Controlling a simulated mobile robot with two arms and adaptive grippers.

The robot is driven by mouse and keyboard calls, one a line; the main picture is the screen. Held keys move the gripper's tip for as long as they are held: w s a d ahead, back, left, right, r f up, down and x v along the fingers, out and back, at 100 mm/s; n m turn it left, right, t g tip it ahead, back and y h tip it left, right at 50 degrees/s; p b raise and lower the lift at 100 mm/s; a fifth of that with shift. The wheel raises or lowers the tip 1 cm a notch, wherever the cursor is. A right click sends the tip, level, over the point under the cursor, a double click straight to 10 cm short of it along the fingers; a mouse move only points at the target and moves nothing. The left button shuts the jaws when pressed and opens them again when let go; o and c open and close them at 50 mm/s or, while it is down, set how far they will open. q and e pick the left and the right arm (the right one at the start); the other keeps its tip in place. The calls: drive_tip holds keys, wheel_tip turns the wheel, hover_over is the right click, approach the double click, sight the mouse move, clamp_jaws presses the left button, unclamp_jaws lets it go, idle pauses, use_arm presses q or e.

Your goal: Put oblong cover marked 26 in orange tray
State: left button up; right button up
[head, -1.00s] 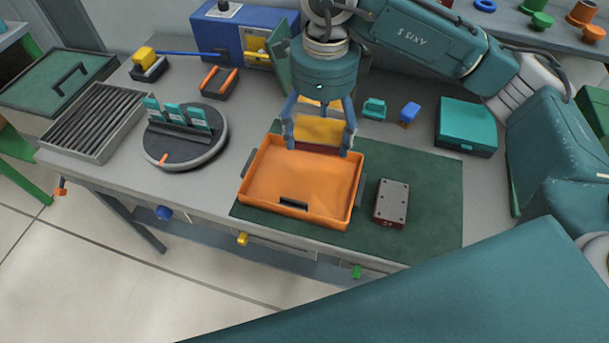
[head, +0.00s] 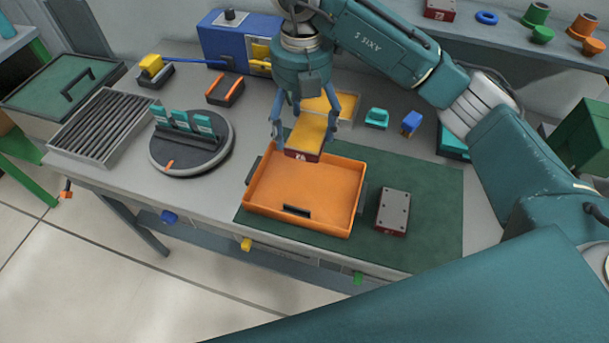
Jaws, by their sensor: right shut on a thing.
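My right gripper (head: 304,124) is shut on an oblong cover (head: 309,134) with a yellow top and a dark red front face. The face carries a small white marking, too small to read with certainty. A second oblong cover (head: 393,208), grey on top with a red side, lies on the mat right of the tray. My left gripper is not in view.
A yellow tray (head: 346,103) sits behind the gripper, partly hidden. A turntable with teal pieces (head: 190,150) stands left of the orange tray. Small teal (head: 377,117) and blue (head: 411,121) parts lie behind the mat. The green mat (head: 437,220) is bare at right.

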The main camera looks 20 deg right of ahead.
wheel_tip(320, 180, down, 12)
drive_tip(key=p, duration=0.3)
drive_tip(key=shift+f, duration=0.2)
wheel_tip(320, 180, down, 3)
drive_tip(key=shift+f+p, duration=0.15)
drive_tip(key=shift+p, duration=0.45)
drive_tip(key=shift+f, duration=0.45)
drive_tip(key=o, duration=1.8)
drive_tip(key=shift+f, duration=0.15)
drive_tip(key=shift+c, duration=0.2)
